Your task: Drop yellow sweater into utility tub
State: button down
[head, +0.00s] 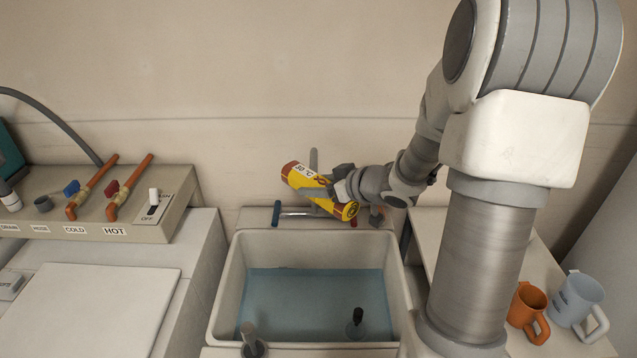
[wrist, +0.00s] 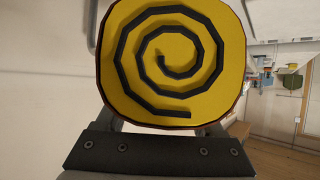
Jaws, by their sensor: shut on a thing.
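The yellow sweater (head: 316,192) is a rolled yellow bundle with red parts and a white "30 °C" label. My gripper (head: 338,188) is shut on it and holds it tilted above the back edge of the utility tub. In the wrist view one end of the roll (wrist: 165,62) shows a dark spiral on yellow and hides the fingertips. The utility tub (head: 230,288) is white, open at the top, and holds bluish water (head: 305,298). The sweater is apart from the water.
A faucet with a blue-tipped handle (head: 276,214) stands behind the tub, below the sweater. A dark-topped plug (head: 357,318) sits in the tub. A panel with hot and cold valves (head: 110,208) is at left. An orange mug (head: 527,306) and a grey-blue mug (head: 577,300) stand at right.

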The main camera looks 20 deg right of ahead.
jog(key=shift+f+b, duration=1.05)
jog(key=shift+f, duration=0.25)
grip_release()
jog(key=p+v, duration=0.2)
jog(key=v, duration=1.5)
jog(key=shift+s+r, duration=0.2)
jog(key=shift+d, duration=0.15)
